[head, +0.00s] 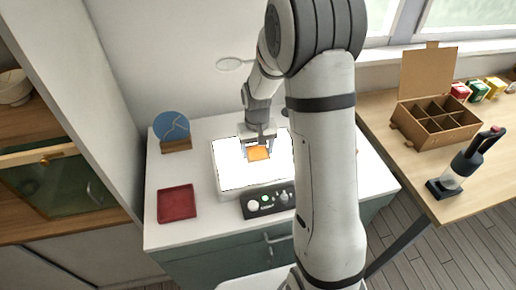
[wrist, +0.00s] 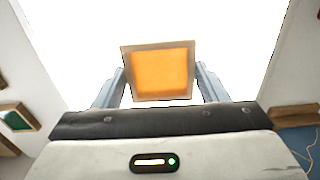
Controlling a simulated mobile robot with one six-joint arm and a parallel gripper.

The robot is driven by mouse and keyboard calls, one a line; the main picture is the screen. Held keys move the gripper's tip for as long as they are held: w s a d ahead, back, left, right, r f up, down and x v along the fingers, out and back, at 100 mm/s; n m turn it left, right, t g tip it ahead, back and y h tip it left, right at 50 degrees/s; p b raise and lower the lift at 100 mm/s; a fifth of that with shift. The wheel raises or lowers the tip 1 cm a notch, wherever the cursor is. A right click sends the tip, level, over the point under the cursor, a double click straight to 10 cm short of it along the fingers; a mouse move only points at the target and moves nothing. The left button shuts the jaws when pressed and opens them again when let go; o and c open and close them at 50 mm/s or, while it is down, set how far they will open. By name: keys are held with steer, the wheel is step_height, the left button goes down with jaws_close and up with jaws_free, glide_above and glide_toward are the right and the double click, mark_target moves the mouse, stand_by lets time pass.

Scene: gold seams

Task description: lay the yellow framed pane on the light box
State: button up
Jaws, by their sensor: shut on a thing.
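The yellow framed pane (wrist: 162,72) looks orange-yellow in a thin tan frame. My gripper (wrist: 161,84) is shut on its frame, one finger at each side, in the wrist view. In the head view the pane (head: 258,153) is over the bright white top of the light box (head: 231,172), under my gripper (head: 258,145). The light box's glowing top also fills the background of the wrist view (wrist: 230,45). I cannot tell whether the pane touches the surface or is just above it. My arm hides the right part of the light box.
A red tray (head: 177,203) lies left of the light box, and a blue disc on a wooden stand (head: 172,130) is behind it. A divided cardboard box (head: 437,122) and a dark hand tool (head: 467,165) stand on the right table.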

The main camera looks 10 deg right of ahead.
mark_target(257, 153)
steer(key=shift+f, duration=0.1)
steer(key=o, duration=1)
step_height(257, 153, up, 12)
steer(key=s+r+t, duration=0.1)
steer(key=s, duration=0.6)
steer(key=s+r, duration=0.2)
steer(key=s, duration=0.5)
steer(key=s+r+t, duration=0.1)
steer(key=s+r, duration=0.1)
steer(key=s, duration=0.5)
steer(key=shift+s+d+r+t, duration=0.15)
steer(key=shift+s+r+t, duration=0.05)
steer(key=shift+t, duration=0.1)
